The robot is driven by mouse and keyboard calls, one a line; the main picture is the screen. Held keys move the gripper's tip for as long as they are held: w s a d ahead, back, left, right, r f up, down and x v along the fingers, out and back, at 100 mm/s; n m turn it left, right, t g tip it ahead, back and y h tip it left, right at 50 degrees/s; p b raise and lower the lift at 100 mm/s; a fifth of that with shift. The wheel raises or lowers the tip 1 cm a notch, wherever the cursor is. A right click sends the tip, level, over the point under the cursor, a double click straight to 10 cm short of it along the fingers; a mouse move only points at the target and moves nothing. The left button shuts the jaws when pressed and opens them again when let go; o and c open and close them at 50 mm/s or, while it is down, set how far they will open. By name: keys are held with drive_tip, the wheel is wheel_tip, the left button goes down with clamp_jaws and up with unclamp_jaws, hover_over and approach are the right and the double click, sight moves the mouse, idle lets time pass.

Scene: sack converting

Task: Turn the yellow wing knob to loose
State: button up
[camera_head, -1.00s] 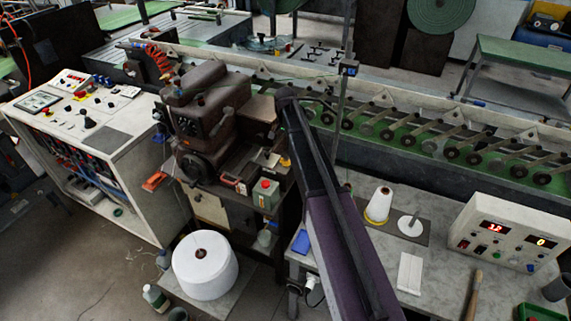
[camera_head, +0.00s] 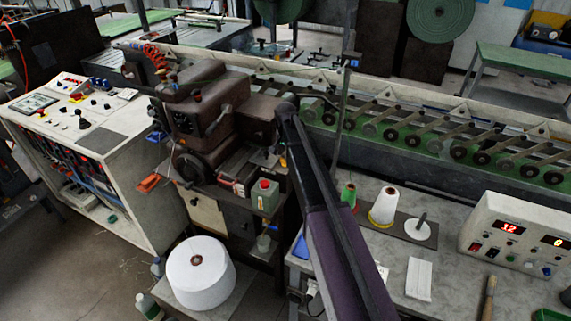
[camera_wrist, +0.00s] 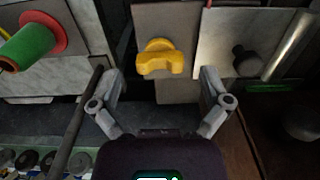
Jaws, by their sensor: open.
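The yellow wing knob (camera_wrist: 160,58) sits on a grey plate in the wrist view, a little above the picture's middle, its rounded wing facing me. My gripper (camera_wrist: 160,80) is open. One finger is at the left and one at the right of the knob, both apart from it, and nothing is between them but the plate and knob. A small yellow spot (camera_head: 283,162) beside my arm on the brown machine in the head view may be the same knob. My gripper cannot be made out in the head view.
In the wrist view a dark round knob (camera_wrist: 246,60) and a bright rod (camera_wrist: 290,45) lie right of the yellow knob. A green cone (camera_wrist: 30,45) and a dark bar (camera_wrist: 78,120) are to the left. The brown machine (camera_head: 205,110) stands by the bench.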

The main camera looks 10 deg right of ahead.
drive_tip(key=shift+f+b, duration=0.45)
drive_tip(key=shift+f, duration=0.25)
drive_tip(key=c, duration=1.2)
